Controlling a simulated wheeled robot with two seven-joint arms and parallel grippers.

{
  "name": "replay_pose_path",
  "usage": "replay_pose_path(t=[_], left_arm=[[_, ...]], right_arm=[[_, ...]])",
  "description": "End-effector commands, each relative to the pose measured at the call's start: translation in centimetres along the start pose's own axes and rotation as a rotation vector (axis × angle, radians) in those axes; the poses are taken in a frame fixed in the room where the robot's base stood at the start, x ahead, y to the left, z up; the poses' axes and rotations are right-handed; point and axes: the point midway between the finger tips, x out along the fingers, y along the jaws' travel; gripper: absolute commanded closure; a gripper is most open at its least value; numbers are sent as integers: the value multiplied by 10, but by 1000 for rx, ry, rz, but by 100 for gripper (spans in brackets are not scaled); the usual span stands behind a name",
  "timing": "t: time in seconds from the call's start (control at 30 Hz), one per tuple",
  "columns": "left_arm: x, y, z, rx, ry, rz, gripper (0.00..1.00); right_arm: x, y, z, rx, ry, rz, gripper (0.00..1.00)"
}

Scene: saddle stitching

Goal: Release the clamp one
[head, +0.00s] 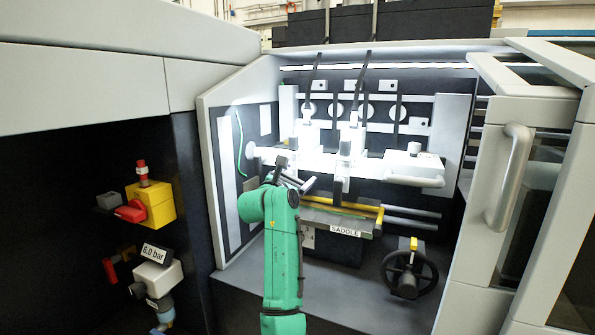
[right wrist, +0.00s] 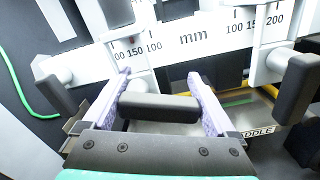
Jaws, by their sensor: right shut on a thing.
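My right gripper (head: 299,181), at the end of the green arm, reaches to the front of the lit machine bay. In the right wrist view its pale fingers (right wrist: 158,98) are shut on a dark grey clamp handle (right wrist: 160,108), a short bar lying crosswise between them. A white round knob (right wrist: 136,86) shows just behind the bar. Another dark handle (right wrist: 45,88) is to the left and one more (right wrist: 304,88) to the right, both apart from the fingers. No number shows on the handles, so I cannot tell which is clamp one. My left gripper is not in view.
A white scale marked in mm (right wrist: 195,38) runs behind the handles. A black handwheel (head: 409,274) is at lower right, the open door (head: 510,175) at right. A yellow switch box (head: 158,203) and pressure unit (head: 157,277) stand left.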

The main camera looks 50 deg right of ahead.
Motion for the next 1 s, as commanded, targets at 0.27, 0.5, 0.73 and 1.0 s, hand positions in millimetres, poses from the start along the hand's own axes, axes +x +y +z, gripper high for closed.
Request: replay_pose_path(t=[0.27, 0.5, 0.73, 1.0], left_arm=[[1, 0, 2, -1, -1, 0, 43], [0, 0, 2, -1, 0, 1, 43], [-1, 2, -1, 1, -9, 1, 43], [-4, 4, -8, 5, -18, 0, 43]], right_arm=[[0, 0, 0, -4, -4, 0, 0], [-2, 0, 0, -2, -3, 1, 0], [-34, 1, 0, -1, -1, 3, 0], [-93, 0, -1, -1, 1, 3, 0]])
